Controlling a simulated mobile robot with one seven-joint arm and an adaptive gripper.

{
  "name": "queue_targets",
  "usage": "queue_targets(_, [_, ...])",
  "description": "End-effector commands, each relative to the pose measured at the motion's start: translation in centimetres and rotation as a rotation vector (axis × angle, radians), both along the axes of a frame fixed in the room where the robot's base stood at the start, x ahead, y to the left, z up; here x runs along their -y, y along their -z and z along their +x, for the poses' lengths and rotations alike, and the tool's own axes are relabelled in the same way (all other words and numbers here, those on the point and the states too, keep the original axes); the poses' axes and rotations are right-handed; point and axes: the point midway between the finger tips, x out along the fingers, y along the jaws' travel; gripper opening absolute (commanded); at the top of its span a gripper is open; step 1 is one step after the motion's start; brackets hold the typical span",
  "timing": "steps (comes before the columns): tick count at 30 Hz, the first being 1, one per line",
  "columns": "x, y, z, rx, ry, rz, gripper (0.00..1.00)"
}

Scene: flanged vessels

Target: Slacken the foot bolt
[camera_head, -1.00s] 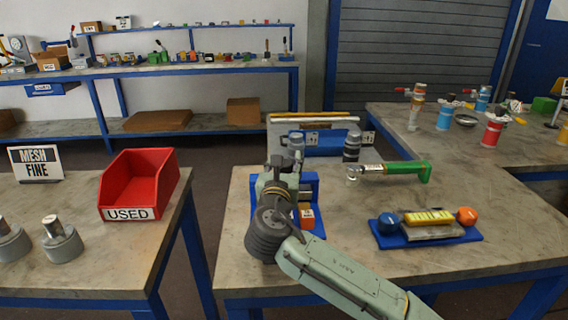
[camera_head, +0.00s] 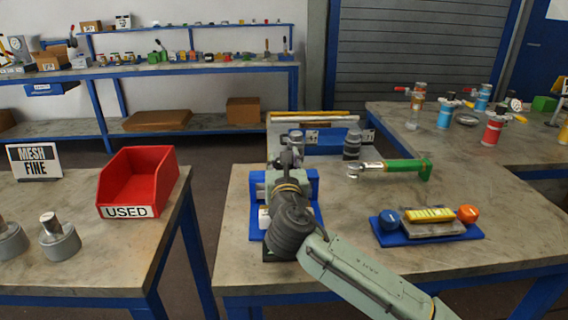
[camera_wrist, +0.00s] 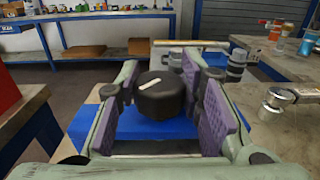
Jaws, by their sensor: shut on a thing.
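A black round knob (camera_wrist: 162,95) with a white line on its top stands between my gripper's two purple-padded fingers (camera_wrist: 158,90) in the wrist view. My gripper is shut on it. I cannot tell for certain that this knob is the foot bolt. Under it is a blue base (camera_wrist: 150,130), also seen in the head view (camera_head: 313,190) on the bench. In the head view my arm and gripper (camera_head: 290,158) hide the knob and most of the base.
A green-handled wrench (camera_head: 405,167) lies to the right. A dark ribbed cylinder (camera_head: 352,145) stands behind. A red USED bin (camera_head: 140,180) stands on the left bench. The right front of the bench is clear.

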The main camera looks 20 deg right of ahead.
Motion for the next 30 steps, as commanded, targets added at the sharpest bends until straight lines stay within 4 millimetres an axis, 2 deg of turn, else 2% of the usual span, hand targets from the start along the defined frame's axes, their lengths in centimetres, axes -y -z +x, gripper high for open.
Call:
queue_targets(18, [0.30,0.07,0.04,-0.005,-0.544,-0.004,0.06])
queue_targets(30, [0.09,0.08,0.03,0.001,-0.770,0.000,0.06])
